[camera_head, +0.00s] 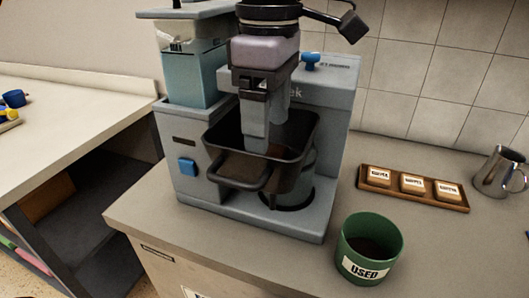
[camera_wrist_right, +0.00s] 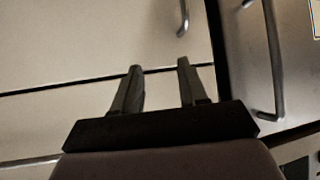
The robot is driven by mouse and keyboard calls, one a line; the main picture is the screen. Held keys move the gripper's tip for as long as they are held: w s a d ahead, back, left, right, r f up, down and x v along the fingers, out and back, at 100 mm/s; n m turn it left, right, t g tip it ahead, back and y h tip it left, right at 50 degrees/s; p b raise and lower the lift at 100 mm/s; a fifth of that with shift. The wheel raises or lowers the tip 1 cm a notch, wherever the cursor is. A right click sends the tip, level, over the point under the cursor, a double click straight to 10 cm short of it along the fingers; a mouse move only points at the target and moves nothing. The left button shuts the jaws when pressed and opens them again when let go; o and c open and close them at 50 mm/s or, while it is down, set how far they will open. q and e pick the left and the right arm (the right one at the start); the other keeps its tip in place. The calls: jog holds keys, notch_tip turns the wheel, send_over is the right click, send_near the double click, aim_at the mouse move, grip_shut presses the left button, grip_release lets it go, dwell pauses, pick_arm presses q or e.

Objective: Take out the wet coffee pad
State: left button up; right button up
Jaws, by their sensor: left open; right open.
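A grey-blue coffee machine (camera_head: 335,110) stands on the counter. A dark pad drawer (camera_head: 238,178) sticks out of its front, with a handle loop at the near side. The fingers and the drawer's wall hide part of the inside, and I cannot make out a wet pad there. A green container (camera_head: 357,232) labelled USED stands at the front of the counter, right of the machine, with something dark inside. In the right wrist view, my right gripper (camera_wrist_right: 159,67) is open and empty before cabinet fronts.
A wooden tray (camera_head: 372,186) with three labelled coffee pads lies right of the machine. A metal mug (camera_head: 497,172) stands at the far right. A tiled wall (camera_head: 440,75) closes off the back. Counter between the tray and the green container is clear.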

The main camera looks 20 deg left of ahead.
pick_arm(q)
notch_tip(320, 180, down, 4)
jog(key=shift+s+f, duration=0.1)
jog(key=shift+f, duration=0.05)
jog(key=c, duration=0.8)
